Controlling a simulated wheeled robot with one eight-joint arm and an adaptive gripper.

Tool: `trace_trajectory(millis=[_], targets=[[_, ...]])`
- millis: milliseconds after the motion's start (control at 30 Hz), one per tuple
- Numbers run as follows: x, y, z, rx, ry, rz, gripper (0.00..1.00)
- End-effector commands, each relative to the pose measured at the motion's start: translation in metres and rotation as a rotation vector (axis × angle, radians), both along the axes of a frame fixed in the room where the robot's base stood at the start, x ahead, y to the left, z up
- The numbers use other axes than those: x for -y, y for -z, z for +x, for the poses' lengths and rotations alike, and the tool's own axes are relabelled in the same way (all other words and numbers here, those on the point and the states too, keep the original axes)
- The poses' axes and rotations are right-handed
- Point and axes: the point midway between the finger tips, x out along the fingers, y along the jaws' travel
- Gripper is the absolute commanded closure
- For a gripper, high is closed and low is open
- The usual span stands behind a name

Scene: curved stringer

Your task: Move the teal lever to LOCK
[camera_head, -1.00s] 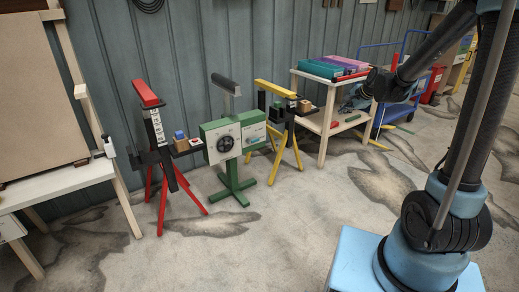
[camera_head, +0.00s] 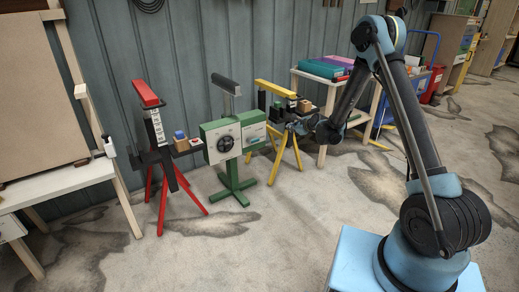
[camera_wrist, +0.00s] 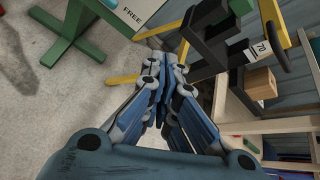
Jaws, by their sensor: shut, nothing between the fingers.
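The green stand (camera_head: 230,143) carries a white dial panel with a black handwheel (camera_head: 226,143) and a second pale panel (camera_head: 253,133) on its right. In the wrist view a white plate marked FREE (camera_wrist: 131,13) shows at the top, on the green stand; a LOCK mark is not visible. My gripper (camera_wrist: 164,68) is shut and empty, in the air. In the head view it is small beside the yellow stand, right of the green stand and apart from the panels.
The yellow stand (camera_head: 274,84) is close to my gripper, with a dark beam, a wooden block (camera_wrist: 260,80) and a 70 label (camera_wrist: 264,47). A red stand (camera_head: 146,92) is left of the green one. Floor in front is clear.

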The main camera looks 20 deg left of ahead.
Motion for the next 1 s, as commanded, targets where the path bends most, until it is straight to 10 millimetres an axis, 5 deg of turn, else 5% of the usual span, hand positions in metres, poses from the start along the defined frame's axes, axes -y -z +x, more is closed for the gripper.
trace_trajectory(millis=[200,500,700,1000], targets=[[-0.049,0.061,-0.013,-0.104,0.056,0.153,1.00],[-0.095,0.138,-0.043,-0.253,0.123,0.344,1.00],[-0.107,0.164,-0.056,-0.310,0.144,0.410,1.00],[-0.110,0.169,-0.057,-0.324,0.150,0.422,1.00]])
